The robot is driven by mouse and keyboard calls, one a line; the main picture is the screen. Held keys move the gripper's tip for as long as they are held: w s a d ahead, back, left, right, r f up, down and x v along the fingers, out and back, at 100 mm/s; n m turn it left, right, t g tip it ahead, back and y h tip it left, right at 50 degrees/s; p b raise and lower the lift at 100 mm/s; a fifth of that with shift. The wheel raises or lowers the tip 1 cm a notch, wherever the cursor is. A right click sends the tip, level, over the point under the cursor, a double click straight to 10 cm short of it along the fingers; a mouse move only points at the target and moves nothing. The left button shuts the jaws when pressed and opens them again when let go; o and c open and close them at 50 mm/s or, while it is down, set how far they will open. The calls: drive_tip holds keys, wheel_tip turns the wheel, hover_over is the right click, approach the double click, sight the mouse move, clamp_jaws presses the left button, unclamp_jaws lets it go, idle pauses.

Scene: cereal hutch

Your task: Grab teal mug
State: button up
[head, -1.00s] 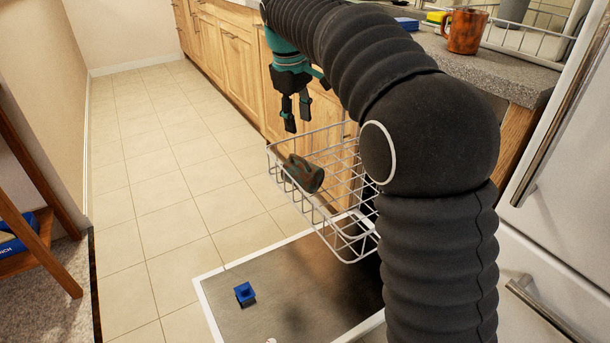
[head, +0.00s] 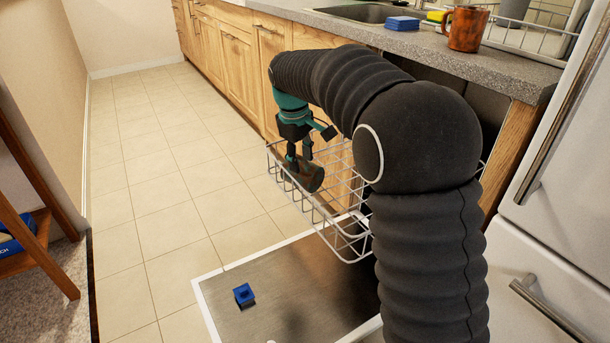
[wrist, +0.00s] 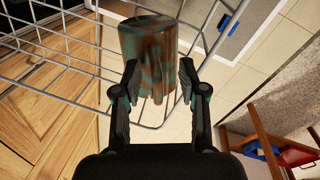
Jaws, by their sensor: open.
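The teal mug (head: 312,177), mottled teal and rusty brown, lies on its side in the white wire rack in the head view. It also shows in the wrist view (wrist: 148,50), just beyond and partly between my fingertips. My gripper (head: 299,163) points down over the mug in the head view and hides part of it. The fingers are open on either side of the mug's near end in the wrist view (wrist: 160,72). I cannot tell whether they touch it.
The wire rack (head: 345,246) stands out over the open dishwasher door (head: 290,290), which bears a blue block (head: 244,294). An orange-brown mug (head: 465,29) and blue sponges (head: 402,23) are on the counter (head: 505,68). Tiled floor at the left is clear.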

drive_tip(key=shift+f, duration=0.35)
drive_tip(key=shift+c, duration=0.3)
clamp_jaws()
drive_tip(key=shift+r, duration=0.15)
